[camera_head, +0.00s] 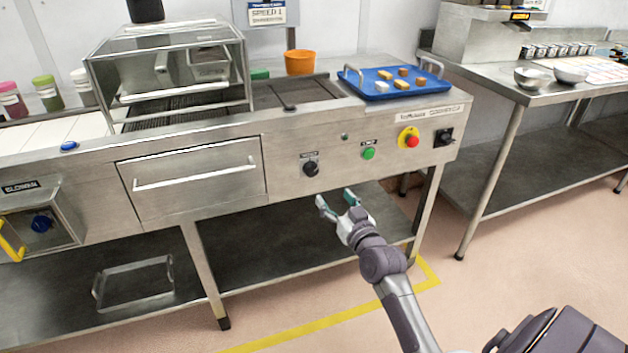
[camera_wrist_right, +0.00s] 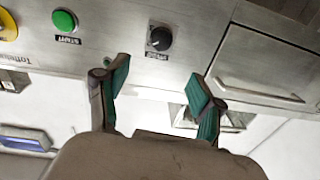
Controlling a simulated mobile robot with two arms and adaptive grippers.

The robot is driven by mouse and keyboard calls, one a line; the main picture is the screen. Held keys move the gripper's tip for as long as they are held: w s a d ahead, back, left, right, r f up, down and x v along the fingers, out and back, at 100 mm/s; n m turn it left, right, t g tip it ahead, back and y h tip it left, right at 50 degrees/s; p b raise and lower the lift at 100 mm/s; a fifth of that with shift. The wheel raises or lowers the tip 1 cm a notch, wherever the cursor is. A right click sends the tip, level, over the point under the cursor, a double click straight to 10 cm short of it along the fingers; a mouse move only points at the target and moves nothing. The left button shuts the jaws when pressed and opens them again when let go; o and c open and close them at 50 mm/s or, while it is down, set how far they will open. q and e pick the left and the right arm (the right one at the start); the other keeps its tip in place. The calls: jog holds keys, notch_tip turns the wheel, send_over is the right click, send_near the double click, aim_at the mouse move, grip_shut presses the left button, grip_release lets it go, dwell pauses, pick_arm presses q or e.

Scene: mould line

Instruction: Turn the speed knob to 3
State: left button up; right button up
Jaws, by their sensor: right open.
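The speed knob (camera_head: 311,169) is a round black knob on the steel front panel, right of the drawer. In the right wrist view the knob (camera_wrist_right: 159,38) shows upside down, with a pale pointer mark and a small label beside it. A display sign (camera_head: 267,13) on the back wall reads "SPEED 1". My right gripper (camera_head: 336,199) is open and empty, below and a little right of the knob and apart from it. In the right wrist view the knob lies beyond the gap between its fingertips (camera_wrist_right: 159,79). My left gripper is out of view.
A green start button (camera_head: 368,153), a red stop button on yellow (camera_head: 411,141) and a black switch (camera_head: 443,137) sit right of the knob. The drawer (camera_head: 192,177) has a protruding bar handle. A blue tray (camera_head: 398,91) stands on top. A lower shelf (camera_head: 290,246) runs underneath.

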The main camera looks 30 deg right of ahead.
aim_at(313, 171)
jog(key=w, duration=0.4)
jog(key=w+d+b, duration=0.1)
jog(key=w, duration=0.3)
jog(key=w+d+b, duration=0.1)
jog(key=w, duration=0.3)
jog(key=shift+d+f, duration=0.1)
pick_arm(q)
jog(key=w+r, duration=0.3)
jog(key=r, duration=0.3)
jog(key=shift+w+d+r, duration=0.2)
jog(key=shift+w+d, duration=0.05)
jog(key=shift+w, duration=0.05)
pick_arm(e)
jog(key=shift+w, duration=0.5)
jog(key=c, duration=1.1)
jog(key=shift+c, duration=0.2)
